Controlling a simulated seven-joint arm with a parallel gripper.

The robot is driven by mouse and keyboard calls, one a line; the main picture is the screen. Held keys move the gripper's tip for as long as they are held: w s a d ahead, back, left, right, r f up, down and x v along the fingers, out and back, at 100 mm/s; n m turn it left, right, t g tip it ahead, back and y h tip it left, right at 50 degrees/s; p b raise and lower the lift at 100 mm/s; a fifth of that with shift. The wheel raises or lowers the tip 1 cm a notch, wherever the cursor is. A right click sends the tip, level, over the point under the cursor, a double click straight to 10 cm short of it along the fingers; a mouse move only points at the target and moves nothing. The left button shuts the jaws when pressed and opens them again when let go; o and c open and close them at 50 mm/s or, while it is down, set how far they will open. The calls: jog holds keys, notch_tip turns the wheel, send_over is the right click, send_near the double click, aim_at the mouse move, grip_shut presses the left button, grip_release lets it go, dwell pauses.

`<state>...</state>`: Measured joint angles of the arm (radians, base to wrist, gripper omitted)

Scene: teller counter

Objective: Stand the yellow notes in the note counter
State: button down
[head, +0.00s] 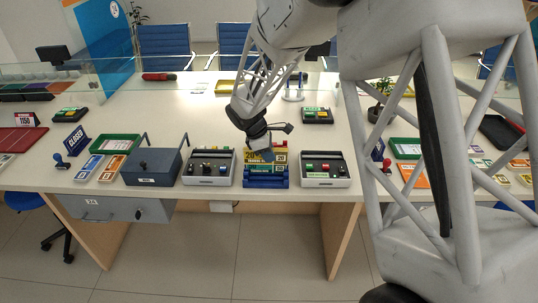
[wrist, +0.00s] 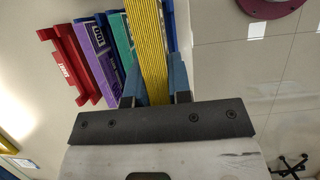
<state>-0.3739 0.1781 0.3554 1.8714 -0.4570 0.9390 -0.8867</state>
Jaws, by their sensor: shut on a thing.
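The yellow notes (wrist: 147,45) are a thick bundle whose striped edge faces the wrist camera. My gripper (wrist: 155,88) is shut on them, one finger on each side. In the head view my gripper (head: 260,150) is low over the blue note counter (head: 265,182) at the counter's front edge. Yellow shows just below the gripper there, partly hidden by it. Blue parts of the note counter also show beside the bundle in the wrist view. I cannot tell whether the notes touch the note counter or rest in it.
In the wrist view, a green bundle (wrist: 120,38) and a purple bundle (wrist: 97,55) stand left of the yellow notes, with a red rack (wrist: 75,62) beyond. In the head view, grey trays stand left (head: 209,168) and right (head: 325,170) of the note counter. A dark blue box (head: 152,165) is further left.

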dwell(0.3)
jog(key=w+d, duration=0.5)
jog(key=d, duration=0.5)
jog(key=w+d, duration=0.6)
jog(key=d, duration=0.5)
jog(key=shift+d, duration=0.3)
jog(key=shift+f, duration=0.15)
jog(key=shift+f, duration=1.9)
jog(key=shift+f, duration=1.1)
jog(key=c, duration=1)
grip_release()
